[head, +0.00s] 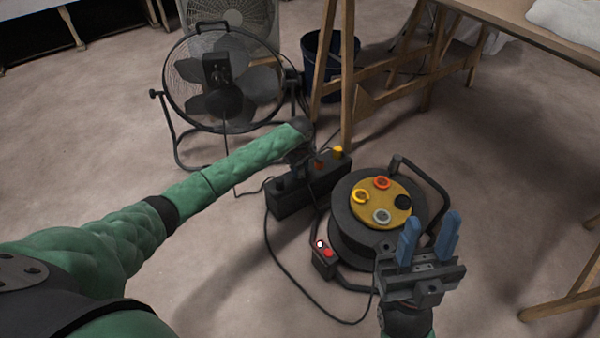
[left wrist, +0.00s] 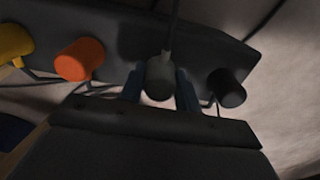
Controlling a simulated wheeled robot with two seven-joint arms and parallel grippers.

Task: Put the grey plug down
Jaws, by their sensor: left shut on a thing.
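My left gripper (head: 303,158) is over the dark socket block (head: 290,200) on the floor. In the left wrist view its blue fingers (left wrist: 160,92) are shut on the grey plug (left wrist: 160,78), one on each side. The grey plug is hidden in the head view, and I cannot tell whether it touches the block. The cable reel (head: 345,240) stands right of the block; its yellow face (head: 372,205) has yellow, orange, grey (head: 381,216) and black round sockets. My right gripper (head: 428,240) is open and empty in front of the reel.
On the block are a yellow plug (head: 338,151), an orange plug (left wrist: 80,60) and a black plug (left wrist: 227,88). A switch box (head: 324,256) with a red button is beside the reel. A fan (head: 222,80), bucket (head: 328,65) and wooden trestle (head: 348,75) stand behind. A cable loops across the floor.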

